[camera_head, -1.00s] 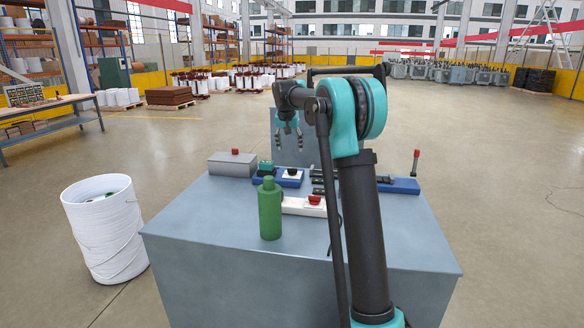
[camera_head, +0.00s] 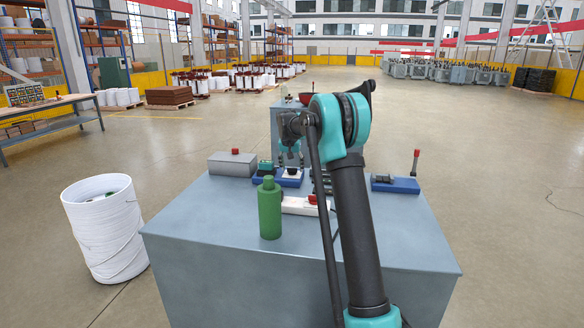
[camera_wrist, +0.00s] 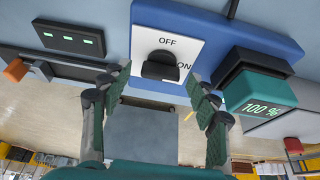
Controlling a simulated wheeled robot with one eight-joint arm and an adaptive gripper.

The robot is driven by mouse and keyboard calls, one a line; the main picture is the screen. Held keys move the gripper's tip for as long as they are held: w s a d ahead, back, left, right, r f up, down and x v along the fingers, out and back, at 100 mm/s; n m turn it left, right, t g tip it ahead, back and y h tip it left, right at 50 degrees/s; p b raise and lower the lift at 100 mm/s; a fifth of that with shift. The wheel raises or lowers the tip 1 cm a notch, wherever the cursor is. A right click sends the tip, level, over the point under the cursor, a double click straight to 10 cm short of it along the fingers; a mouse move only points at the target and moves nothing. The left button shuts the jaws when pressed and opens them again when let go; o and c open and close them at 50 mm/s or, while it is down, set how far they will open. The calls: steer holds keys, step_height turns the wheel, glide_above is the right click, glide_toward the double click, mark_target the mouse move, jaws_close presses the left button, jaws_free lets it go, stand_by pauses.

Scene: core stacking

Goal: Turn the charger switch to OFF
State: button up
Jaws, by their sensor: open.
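The charger (camera_head: 270,182) has a blue base on the table, with a teal battery block (camera_head: 264,167) showing "100 %" in the wrist view (camera_wrist: 262,103). Its white switch plate (camera_head: 292,182) is marked OFF and ON in the wrist view (camera_wrist: 148,42). The black switch knob (camera_wrist: 160,67) sits on the plate and partly overlaps the ON label; I cannot tell its exact pointing. My gripper (camera_head: 290,160) hangs above the switch. In the wrist view, its open, empty fingers (camera_wrist: 160,78) stand either side of the knob, with no clear contact.
A green bottle (camera_head: 270,210) and a white box with a red button (camera_head: 296,206) stand nearer. A grey box (camera_head: 232,164) is left, a blue base with a red-topped lever (camera_head: 396,185) right. A grey cabinet (camera_head: 288,125) stands behind. The table's front (camera_head: 310,240) is clear.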

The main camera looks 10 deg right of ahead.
steer(key=shift+c, duration=0.2)
steer(key=c, duration=1.1)
steer(key=shift+n, duration=0.3)
steer(key=n+y, duration=0.1)
steer(key=n, duration=0.2)
steer(key=shift+d+n+y, duration=0.2)
steer(key=shift+n+y, duration=0.2)
steer(key=n, duration=0.2)
steer(key=n+y, duration=0.1)
steer(key=n, duration=0.1)
steer(key=shift+d+y, duration=0.1)
steer(key=shift+y, duration=0.2)
steer(key=n+g+y, duration=0.1)
steer(key=n, duration=0.4)
steer(key=shift+w, duration=0.15)
steer(key=shift+d+n+g+y, duration=0.1)
steer(key=shift+n+g+y, duration=0.3)
steer(key=shift+n, duration=0.7)
steer(key=shift+n+g+y, duration=0.2)
steer(key=shift+n+g, duration=0.3)
steer(key=shift+n, duration=0.6)
